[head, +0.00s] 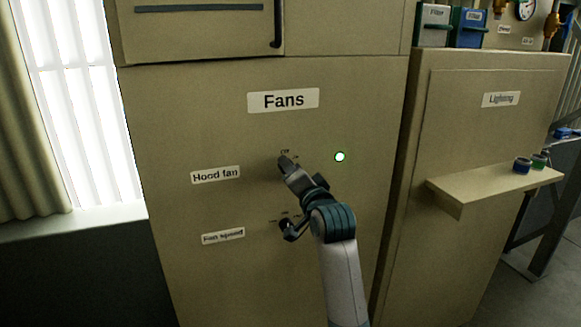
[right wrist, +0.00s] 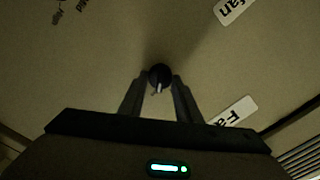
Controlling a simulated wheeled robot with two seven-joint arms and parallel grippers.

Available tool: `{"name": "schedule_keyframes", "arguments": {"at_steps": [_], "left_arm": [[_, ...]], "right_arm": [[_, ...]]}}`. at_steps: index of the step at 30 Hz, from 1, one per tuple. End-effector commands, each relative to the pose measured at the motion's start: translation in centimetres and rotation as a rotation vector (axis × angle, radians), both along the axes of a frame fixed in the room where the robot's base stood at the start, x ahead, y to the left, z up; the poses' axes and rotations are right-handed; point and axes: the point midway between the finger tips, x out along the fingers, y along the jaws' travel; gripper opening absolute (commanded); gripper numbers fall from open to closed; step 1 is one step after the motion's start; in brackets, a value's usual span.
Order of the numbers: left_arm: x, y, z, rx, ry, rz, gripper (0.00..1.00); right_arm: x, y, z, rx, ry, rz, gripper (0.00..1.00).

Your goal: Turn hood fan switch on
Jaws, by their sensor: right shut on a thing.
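The hood fan switch (head: 283,161) is a small dark knob on the beige fan panel, right of the "Hood fan" label (head: 215,175). Small dial marks show just above it; my gripper partly covers it in the head view. My right gripper (head: 287,168) reaches up to it from below. In the right wrist view the black knob (right wrist: 159,75), with a pale pointer line, sits between the tips of my right gripper (right wrist: 160,82), which is shut on it. A small round light (head: 340,157), bright white with a green rim, is right of the switch. My left gripper is out of view.
The fan speed knob (head: 287,229) sits just below, close beside my arm, by its own label (head: 223,236). A "Fans" sign (head: 283,100) is above. A lighting cabinet (head: 480,130) with a protruding shelf (head: 490,188) stands at right.

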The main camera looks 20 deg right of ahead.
Motion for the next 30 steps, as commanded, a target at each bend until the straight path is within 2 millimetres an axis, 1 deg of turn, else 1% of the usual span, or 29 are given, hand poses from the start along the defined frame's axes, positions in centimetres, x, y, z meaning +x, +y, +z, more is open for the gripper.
{"name": "schedule_keyframes", "arguments": {"at_steps": [1,7,21,22,24,30], "left_arm": [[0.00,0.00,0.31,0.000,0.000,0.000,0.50],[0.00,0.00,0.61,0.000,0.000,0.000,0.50],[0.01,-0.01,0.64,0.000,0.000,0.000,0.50],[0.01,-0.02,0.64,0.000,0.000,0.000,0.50],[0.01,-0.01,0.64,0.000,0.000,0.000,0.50],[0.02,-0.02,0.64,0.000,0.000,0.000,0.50]], "right_arm": [[0.00,-0.01,0.09,0.027,0.002,-0.001,0.08],[0.00,-0.05,0.01,0.097,0.004,-0.001,0.08],[0.01,-0.07,-0.03,0.116,0.003,-0.001,0.08],[0.01,-0.07,-0.03,0.116,0.004,0.000,0.33],[0.01,-0.07,-0.03,0.115,0.004,0.000,0.48],[0.01,-0.05,-0.02,0.115,0.004,0.000,0.48]]}}
